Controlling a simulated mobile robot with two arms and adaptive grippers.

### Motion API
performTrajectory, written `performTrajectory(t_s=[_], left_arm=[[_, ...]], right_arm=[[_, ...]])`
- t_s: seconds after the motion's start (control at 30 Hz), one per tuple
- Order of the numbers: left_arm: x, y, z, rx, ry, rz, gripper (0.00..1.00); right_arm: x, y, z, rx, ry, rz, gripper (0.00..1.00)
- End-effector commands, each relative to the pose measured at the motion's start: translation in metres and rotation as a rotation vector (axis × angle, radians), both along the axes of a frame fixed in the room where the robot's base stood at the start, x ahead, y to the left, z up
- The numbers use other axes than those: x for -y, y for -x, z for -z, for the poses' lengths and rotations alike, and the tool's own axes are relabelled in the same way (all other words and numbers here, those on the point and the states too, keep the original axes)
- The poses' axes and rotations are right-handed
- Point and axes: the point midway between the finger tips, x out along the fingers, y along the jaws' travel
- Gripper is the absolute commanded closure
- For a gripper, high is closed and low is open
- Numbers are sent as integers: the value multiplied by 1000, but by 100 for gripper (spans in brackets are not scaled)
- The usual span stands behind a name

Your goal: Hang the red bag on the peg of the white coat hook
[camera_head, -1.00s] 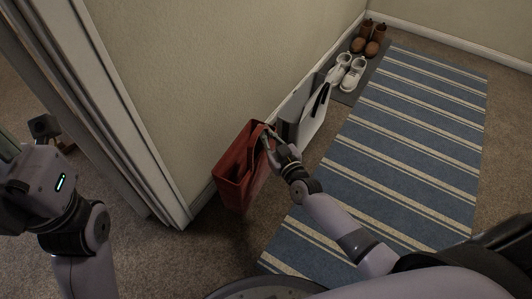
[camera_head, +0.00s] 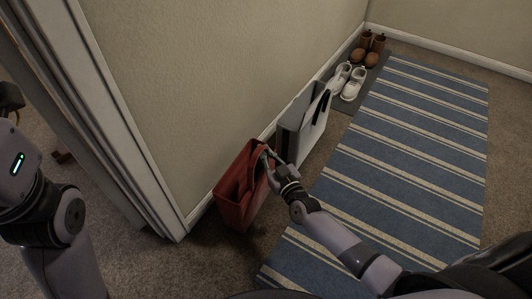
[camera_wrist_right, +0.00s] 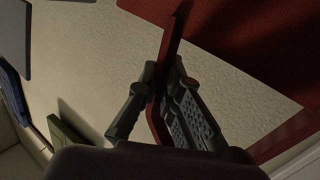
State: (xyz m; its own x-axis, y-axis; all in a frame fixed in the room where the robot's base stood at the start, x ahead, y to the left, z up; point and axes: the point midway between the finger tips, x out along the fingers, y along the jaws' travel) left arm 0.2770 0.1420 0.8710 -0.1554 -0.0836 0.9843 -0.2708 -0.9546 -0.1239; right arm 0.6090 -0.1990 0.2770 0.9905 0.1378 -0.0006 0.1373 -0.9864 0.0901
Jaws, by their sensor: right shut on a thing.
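The red bag (camera_head: 238,190) is upright close to the wall in the head view, beside the doorway trim. I cannot tell whether its base touches the floor. My right gripper (camera_head: 266,156) is shut on the bag's handle at its top right. In the right wrist view the red strap passes between the fingers of the gripper (camera_wrist_right: 152,95), and part of the red bag (camera_wrist_right: 245,35) fills the upper right. My left gripper (camera_head: 8,98) is partly cut off at the left edge, and its fingers are not clear. I cannot make out the white coat hook.
A white bag with dark handles (camera_head: 303,125) stands against the wall just beyond the red bag. White shoes (camera_head: 350,82) and brown boots (camera_head: 370,50) sit on a grey mat farther back. A striped blue rug (camera_head: 410,150) covers the floor at right.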

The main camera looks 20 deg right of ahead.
Motion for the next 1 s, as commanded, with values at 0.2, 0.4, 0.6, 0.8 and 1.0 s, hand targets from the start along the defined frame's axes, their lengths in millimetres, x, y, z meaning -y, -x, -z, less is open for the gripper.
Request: performTrajectory(t_s=[0.2,0.4,0.6,0.8,1.0], left_arm=[[0,1,-1,5,-1,0,75],[0,1,-1,4,0,0,75],[0,0,0,2,0,0,75],[0,3,-8,13,2,-1,75],[-2,-12,2,-72,7,4,75]], right_arm=[[0,0,0,0,0,0,80],[0,0,0,0,0,0,73],[0,0,1,0,0,0,73],[1,9,-1,-3,1,-1,73],[8,46,-3,-4,3,-2,73]])
